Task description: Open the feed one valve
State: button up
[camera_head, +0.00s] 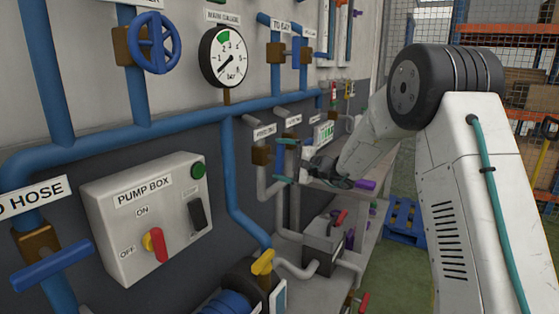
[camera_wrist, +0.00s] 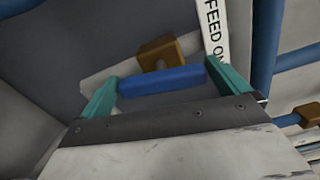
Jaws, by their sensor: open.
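The feed one valve has a brass body (camera_wrist: 158,52) and a blue bar handle (camera_wrist: 162,81), under a white label reading "FEED ON" with the rest cut off (camera_wrist: 214,30). In the head view, the brass body (camera_head: 261,156) sits on a grey pipe below its small label (camera_head: 264,131). My gripper (camera_head: 285,161) is at this valve, its teal fingers spread. In the wrist view, my gripper (camera_wrist: 160,76) has one finger near each end of the blue handle, which spans the gap. I cannot tell whether either finger touches it. In the head view, my gripper largely hides the handle.
A second labelled valve (camera_head: 294,120) stands just beyond. The pump box (camera_head: 148,215), main gauge (camera_head: 224,56) and blue handwheel (camera_head: 154,43) are on the panel to the left. A grey shelf (camera_head: 345,190) lies beyond my gripper. A blue pallet (camera_head: 404,220) is on the floor.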

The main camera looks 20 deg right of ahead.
jog(key=v, duration=0.6)
jog(key=shift+s+d, duration=0.2)
jog(key=shift+s, duration=0.05)
jog(key=shift+r, duration=0.1)
jog(key=s+a+f+n+g+h, duration=0.1)
jog(key=s+a+n+g, duration=0.2)
jog(key=s, duration=0.5)
jog(key=s+a+f+g, duration=0.2)
jog(key=s+g, duration=0.3)
jog(key=s, duration=0.2)
jog(key=s+a+f+n+g+h, duration=0.1)
jog(key=s+a+n+g, duration=0.15)
jog(key=s, duration=0.55)
jog(key=s+d+r+n+h, duration=0.2)
jog(key=s+h, duration=0.3)
jog(key=s, duration=0.8)
jog(key=s+d+r+n+h, duration=0.1)
jog(key=s+d+n+h, duration=0.2)
jog(key=s, duration=1.1)
jog(key=d+g+h, duration=0.1)
jog(key=h, duration=0.1)
jog(key=shift+d+r+h, duration=0.2)
jog(key=shift+r+h, duration=0.2)
